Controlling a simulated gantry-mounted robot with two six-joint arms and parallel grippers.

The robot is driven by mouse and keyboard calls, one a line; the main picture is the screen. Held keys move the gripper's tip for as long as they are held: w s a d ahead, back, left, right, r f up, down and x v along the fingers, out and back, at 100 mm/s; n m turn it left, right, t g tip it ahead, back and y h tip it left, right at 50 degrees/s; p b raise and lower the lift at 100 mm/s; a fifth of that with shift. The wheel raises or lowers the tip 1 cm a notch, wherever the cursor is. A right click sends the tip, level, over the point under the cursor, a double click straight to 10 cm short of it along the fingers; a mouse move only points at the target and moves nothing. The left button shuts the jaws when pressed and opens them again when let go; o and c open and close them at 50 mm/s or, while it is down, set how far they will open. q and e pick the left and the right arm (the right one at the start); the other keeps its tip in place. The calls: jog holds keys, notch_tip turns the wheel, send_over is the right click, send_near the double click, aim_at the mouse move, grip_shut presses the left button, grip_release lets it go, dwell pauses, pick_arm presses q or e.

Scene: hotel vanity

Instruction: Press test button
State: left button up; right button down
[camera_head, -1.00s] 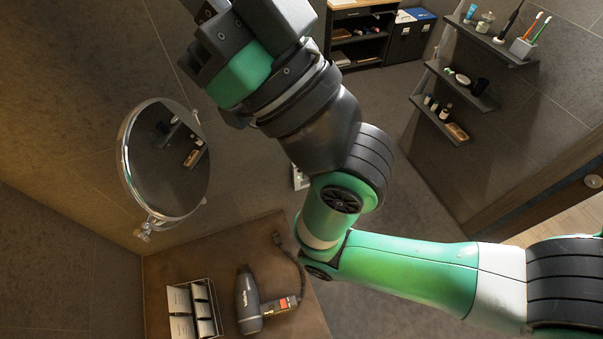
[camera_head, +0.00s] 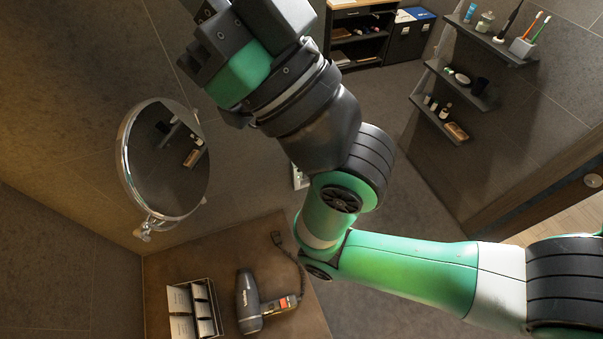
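No test button can be made out for certain. A grey hair dryer (camera_head: 248,300) lies on the brown counter, with an orange-marked part (camera_head: 288,303) on its handle. Its dark cord runs up to a small dark plug (camera_head: 278,239) on the counter. A white-edged plate (camera_head: 299,178) shows partly behind my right arm; its face is mostly hidden. My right arm comes in from the right, and its gripper (camera_head: 207,45) is at the upper left, high above the counter and apart from these things. Its fingertips are not clearly shown. My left gripper is out of view.
A round mirror (camera_head: 168,160) stands out from the wall at the left. A holder with white packets (camera_head: 194,309) sits left of the dryer. Wall shelves (camera_head: 497,43) with toiletries are at the upper right. A dark cabinet (camera_head: 360,35) stands at the back.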

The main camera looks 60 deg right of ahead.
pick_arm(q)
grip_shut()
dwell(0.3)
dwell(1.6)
